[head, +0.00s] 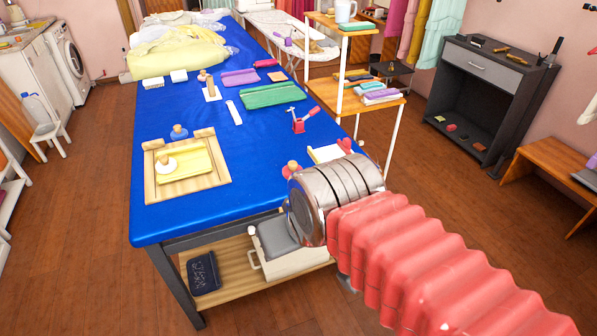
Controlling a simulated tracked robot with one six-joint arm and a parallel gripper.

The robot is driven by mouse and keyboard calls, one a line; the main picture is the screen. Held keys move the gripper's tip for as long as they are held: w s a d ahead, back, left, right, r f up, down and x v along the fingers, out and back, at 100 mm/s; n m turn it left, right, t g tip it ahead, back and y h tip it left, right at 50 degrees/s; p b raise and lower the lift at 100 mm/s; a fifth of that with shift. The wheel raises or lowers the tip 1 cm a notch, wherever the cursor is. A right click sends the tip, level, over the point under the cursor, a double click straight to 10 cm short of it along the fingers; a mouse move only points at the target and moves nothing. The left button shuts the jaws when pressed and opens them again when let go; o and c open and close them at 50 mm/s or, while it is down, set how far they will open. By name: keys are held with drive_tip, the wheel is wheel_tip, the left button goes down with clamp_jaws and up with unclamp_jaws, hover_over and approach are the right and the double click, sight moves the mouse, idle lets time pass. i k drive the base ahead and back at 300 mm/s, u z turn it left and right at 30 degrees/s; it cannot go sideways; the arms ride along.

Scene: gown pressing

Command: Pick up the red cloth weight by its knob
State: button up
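The red cloth weight (287,173) sits near the right edge of the blue table, with its pale wooden knob (293,164) on top. My arm's metal wrist covers part of it from this view. The arm reaches in from the lower right over the table's corner. My gripper's fingers are hidden behind the wrist, so I cannot see whether they touch the knob.
A wooden tray (152,187) on the blue table (220,195) holds yellow cloth and a white knobbed weight (165,165). A blue knobbed weight (179,132) stands behind it. A red clamp-like tool (298,126) stands near a shelf unit (340,95). Table between tray and arm is clear.

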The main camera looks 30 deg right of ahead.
sight(292, 166)
drive_tip(key=u, duration=0.05)
drive_tip(key=i, duration=1)
drive_tip(key=z, duration=0.05)
